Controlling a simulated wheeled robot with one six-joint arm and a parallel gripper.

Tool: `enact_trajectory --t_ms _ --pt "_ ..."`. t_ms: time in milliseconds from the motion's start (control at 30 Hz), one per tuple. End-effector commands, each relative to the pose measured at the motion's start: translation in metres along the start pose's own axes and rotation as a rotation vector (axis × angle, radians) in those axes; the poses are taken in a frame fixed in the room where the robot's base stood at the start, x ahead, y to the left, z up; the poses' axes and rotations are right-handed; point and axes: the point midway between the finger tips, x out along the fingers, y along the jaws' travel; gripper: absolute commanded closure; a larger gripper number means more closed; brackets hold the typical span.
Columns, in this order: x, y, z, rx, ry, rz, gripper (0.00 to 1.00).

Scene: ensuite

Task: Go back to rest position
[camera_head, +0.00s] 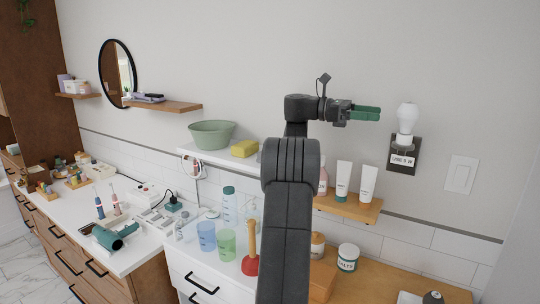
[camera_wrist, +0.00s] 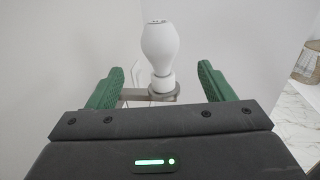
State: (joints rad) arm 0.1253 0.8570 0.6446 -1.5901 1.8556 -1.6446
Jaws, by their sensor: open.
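My gripper (camera_head: 366,113) has green fingers and is raised in front of the wall, pointing right. In the wrist view my gripper (camera_wrist: 160,88) is open and holds nothing. A white light bulb (camera_head: 407,117) stands upright in a dark wall-mounted socket holder (camera_head: 404,152) with a label, to the right of my fingertips. In the wrist view the bulb (camera_wrist: 160,50) shows beyond and between the two fingers, apart from them. My dark arm hides part of the shelf and counter behind it.
A wooden shelf (camera_head: 350,205) with several tubes is below my gripper. A green bowl (camera_head: 212,134) and a yellow sponge (camera_head: 244,148) sit on a white shelf to the left. Cups and a red plunger (camera_head: 250,262) stand below. The wall above is clear.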

Motion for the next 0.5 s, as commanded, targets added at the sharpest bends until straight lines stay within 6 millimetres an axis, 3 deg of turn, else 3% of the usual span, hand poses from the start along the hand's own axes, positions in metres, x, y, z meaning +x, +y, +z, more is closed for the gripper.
enact_trajectory --t_ms 100,200,500 --pt "-0.025 0.000 -0.001 0.002 0.000 0.003 0.25" --pt "0.004 -0.001 0.002 0.000 0.000 -0.005 0.25" --pt "0.065 -0.001 0.002 0.001 -0.001 -0.004 0.25"
